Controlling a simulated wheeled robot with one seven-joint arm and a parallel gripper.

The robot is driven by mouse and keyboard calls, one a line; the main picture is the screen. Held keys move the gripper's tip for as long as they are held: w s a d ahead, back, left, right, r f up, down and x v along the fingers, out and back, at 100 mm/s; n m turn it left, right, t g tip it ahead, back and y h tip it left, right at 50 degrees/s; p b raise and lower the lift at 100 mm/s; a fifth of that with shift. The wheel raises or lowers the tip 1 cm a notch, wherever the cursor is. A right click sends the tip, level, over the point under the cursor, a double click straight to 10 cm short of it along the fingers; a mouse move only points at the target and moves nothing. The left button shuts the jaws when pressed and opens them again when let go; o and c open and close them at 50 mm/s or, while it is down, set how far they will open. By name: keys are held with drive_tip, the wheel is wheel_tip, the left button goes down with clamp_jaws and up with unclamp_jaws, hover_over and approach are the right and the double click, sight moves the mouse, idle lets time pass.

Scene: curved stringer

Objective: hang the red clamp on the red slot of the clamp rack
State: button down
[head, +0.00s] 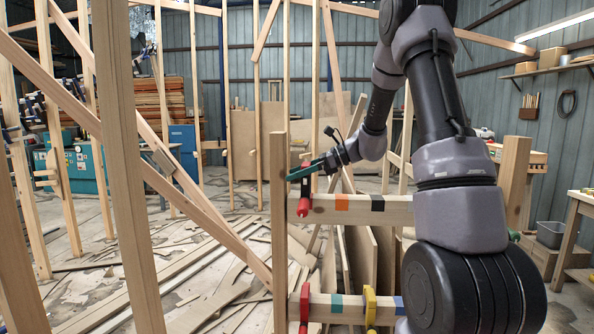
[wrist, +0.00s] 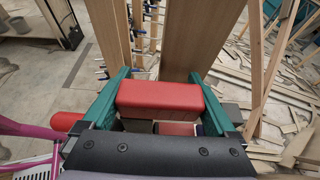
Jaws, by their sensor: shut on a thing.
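In the head view my gripper (head: 303,172), with teal fingers, is at the left end of the rack's upper rail (head: 405,211). A red clamp (head: 304,207) is below the fingers, in front of that rail near the upright post. In the wrist view the teal fingers are shut on the clamp's red block (wrist: 160,96), and a red rounded end (wrist: 68,123) shows at the left. An orange mark (head: 342,203) and a black mark (head: 378,203) are right of the clamp. The clamp hides the rail behind it, so I cannot tell whether it is seated; no red slot mark is visible.
The lower rail (head: 322,312) carries another red clamp (head: 304,304) and a yellow clamp (head: 370,306), with teal (head: 336,303) and blue (head: 399,305) marks. The rack's post (head: 279,220) stands close left of the held clamp. Timber studs and loose boards lie further left.

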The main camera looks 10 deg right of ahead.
drive_tip(key=shift+f, duration=0.75)
drive_tip(key=shift+f, duration=0.15)
drive_tip(key=shift+f, duration=1.3)
drive_tip(key=shift+f, duration=0.2)
drive_tip(key=shift+f, duration=0.35)
unclamp_jaws()
drive_tip(key=v, duration=1)
drive_tip(key=shift+d+r, duration=0.2)
drive_tip(key=shift+d, duration=0.15)
